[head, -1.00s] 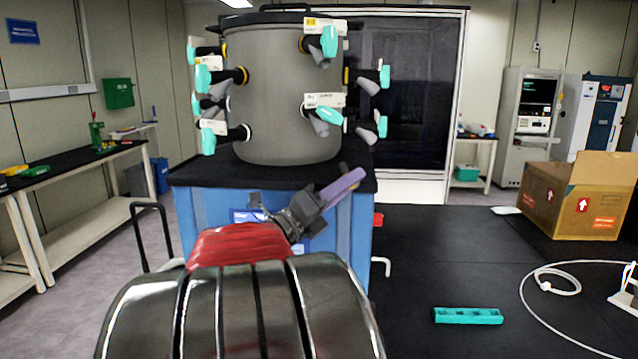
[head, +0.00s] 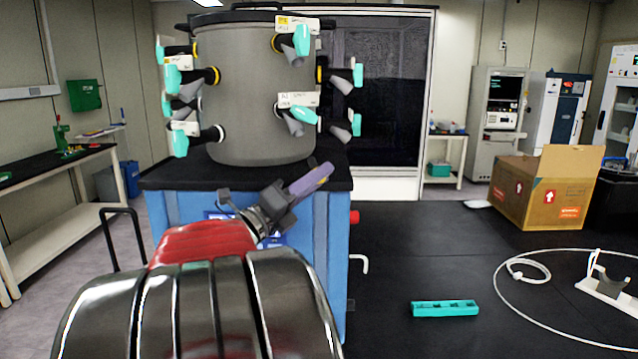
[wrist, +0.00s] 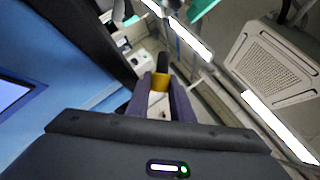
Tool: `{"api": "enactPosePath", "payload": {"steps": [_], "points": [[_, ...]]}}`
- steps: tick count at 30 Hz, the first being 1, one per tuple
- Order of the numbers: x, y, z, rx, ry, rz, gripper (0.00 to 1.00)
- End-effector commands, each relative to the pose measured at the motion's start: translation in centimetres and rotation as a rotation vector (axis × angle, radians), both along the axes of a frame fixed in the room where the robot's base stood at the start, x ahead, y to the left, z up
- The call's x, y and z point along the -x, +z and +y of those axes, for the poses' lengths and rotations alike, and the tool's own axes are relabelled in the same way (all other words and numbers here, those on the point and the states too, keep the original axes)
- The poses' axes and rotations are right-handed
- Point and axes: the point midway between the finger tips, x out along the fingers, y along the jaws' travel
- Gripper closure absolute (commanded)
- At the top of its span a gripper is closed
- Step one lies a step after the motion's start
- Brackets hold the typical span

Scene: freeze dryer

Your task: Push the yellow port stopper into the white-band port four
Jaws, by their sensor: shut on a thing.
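The stopper (wrist: 160,83), with a yellow collar and a dark end, sits between my gripper's fingertips in the wrist view. My gripper (wrist: 160,94) is shut on it. In the head view, my gripper (head: 318,174) is in front of the blue cabinet, below and in front of the grey drum (head: 255,100); the stopper is not clear there. The drum carries several ports with teal-handled valves. I cannot tell which port is number four.
The drum stands on the black top of a blue cabinet (head: 322,240). A teal block (head: 444,309), a white cable (head: 500,300) and an open cardboard box (head: 545,190) are on the dark floor to the right. A bench (head: 50,165) stands at left.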

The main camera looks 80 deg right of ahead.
Motion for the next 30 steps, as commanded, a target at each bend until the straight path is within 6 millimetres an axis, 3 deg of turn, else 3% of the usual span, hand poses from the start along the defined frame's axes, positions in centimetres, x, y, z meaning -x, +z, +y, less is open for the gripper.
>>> {"api": "enactPosePath", "payload": {"steps": [30], "points": [[-2.6,3.5,-2.9,-0.001,-0.002,0.0,1.0]]}}
